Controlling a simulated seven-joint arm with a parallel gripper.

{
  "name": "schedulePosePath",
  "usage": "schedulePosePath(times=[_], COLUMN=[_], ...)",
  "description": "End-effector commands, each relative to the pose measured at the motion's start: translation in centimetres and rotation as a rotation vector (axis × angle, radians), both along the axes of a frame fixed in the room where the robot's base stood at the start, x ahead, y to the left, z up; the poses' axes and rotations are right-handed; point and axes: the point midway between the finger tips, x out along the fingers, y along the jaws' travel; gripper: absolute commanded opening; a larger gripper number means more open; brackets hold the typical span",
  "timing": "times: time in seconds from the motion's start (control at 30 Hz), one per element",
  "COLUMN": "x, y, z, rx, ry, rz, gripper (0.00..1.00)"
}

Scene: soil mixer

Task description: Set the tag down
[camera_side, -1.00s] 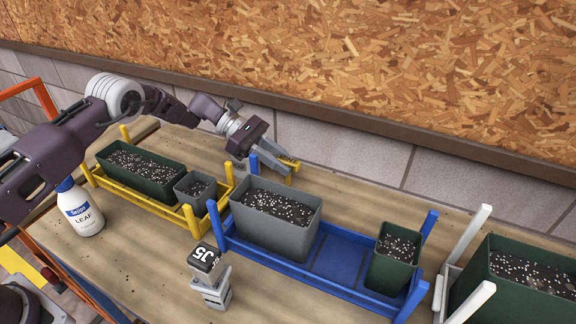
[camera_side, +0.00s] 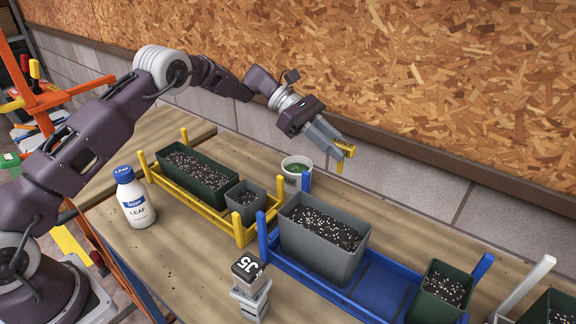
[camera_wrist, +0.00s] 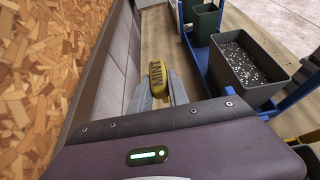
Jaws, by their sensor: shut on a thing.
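The tag is a yellow piece with dark lettering (camera_wrist: 157,79), and it also shows in the side view (camera_side: 344,151). My gripper (camera_side: 338,146) is shut on it. In the wrist view my gripper's fingers (camera_wrist: 163,93) are on both sides of the tag. The tag is in the air, behind and above the grey planter (camera_side: 325,238) in the blue rack (camera_side: 372,285). It looks clear of the planter and the wall. The lettering is too small to read surely.
A small white pot with green contents (camera_side: 297,172) stands near the wall. The yellow rack (camera_side: 205,208) holds a green planter and small grey pot. Bare table lies between rack and wall.

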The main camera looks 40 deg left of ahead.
Motion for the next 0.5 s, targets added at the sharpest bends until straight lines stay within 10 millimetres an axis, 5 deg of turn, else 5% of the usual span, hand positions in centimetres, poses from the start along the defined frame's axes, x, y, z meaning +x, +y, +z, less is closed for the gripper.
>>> schedulePosePath(times=[0.17,0.5], x=[0.6,-1.1], y=[5.4,22.8], z=[0.0,0.2], rx=[0.005,0.010], ry=[0.002,0.002], rz=[0.075,0.322], gripper=[0.00,0.00])
